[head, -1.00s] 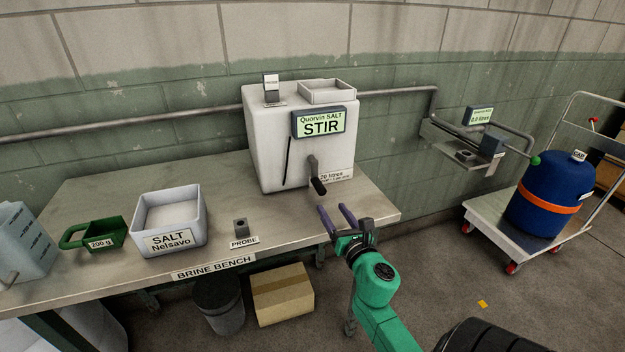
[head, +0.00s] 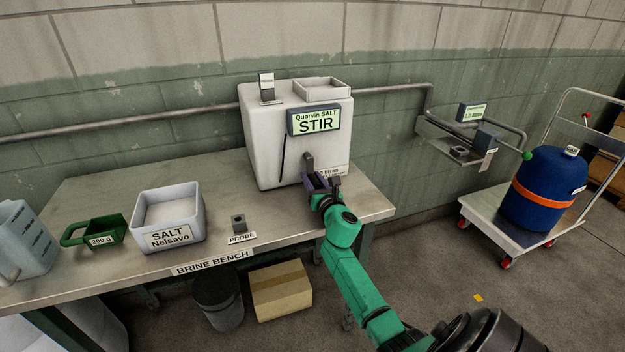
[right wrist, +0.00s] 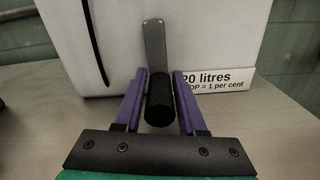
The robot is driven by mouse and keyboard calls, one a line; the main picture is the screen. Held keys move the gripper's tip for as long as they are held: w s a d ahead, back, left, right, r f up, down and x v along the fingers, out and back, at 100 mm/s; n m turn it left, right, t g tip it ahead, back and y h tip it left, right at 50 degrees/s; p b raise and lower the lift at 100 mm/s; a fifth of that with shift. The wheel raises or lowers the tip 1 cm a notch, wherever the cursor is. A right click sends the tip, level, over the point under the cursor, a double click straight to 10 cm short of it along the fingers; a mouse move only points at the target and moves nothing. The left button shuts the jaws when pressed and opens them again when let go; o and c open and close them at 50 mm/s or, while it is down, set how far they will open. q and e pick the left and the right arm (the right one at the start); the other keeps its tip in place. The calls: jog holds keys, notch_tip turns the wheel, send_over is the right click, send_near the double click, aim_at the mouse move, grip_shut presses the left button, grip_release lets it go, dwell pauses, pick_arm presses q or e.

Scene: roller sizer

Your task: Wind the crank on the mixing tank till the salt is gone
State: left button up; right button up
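My right gripper (head: 321,181) is at the tank's front. My left gripper is out of view.
The bench (head: 290,215) holds a salt box (head: 168,243), a green scoop (head: 112,230), a probe holder (head: 239,224) and a clear jug (head: 25,240) on the left. A trolley (head: 480,213) with a blue drum (head: 540,200) stands right.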

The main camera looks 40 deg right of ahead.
grip_shut()
jog(key=shift+a+m, duration=0.1)
jog(key=shift+m, duration=0.2)
